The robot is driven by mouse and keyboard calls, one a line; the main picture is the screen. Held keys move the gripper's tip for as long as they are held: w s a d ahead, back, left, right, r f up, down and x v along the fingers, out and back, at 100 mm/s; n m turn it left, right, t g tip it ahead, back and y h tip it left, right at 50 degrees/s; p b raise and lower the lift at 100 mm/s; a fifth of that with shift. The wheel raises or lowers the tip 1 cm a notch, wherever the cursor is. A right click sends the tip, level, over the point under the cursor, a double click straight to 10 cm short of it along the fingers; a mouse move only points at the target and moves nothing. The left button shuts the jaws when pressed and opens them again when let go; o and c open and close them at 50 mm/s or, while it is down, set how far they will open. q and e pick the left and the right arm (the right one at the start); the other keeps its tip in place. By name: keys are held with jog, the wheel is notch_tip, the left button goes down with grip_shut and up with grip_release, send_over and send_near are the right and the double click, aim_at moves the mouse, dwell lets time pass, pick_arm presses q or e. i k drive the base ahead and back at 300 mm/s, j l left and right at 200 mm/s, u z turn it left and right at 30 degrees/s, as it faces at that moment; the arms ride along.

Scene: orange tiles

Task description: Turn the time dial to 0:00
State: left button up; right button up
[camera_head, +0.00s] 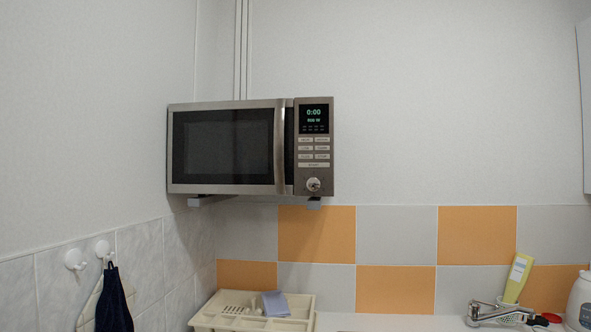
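The microwave (225,148) is mounted on the wall at the left of the head view, with its door shut. Its time dial (313,184) is a round metallic knob at the bottom of the control panel. The display (314,115) above the buttons reads 0:00, with a second green line below it that looks like a power reading. Neither of my grippers shows in the head view, so nothing of mine is seen touching the dial.
A cream dish rack (205,318) with a blue-grey item (275,303) stands below the microwave. A faucet (497,313), a yellow-green bottle (518,278) and a white container (580,303) are at lower right. A dark cloth (113,300) hangs at left. Space before the microwave is clear.

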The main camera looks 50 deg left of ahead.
aim_at(313, 183)
jog(key=u, duration=1.75)
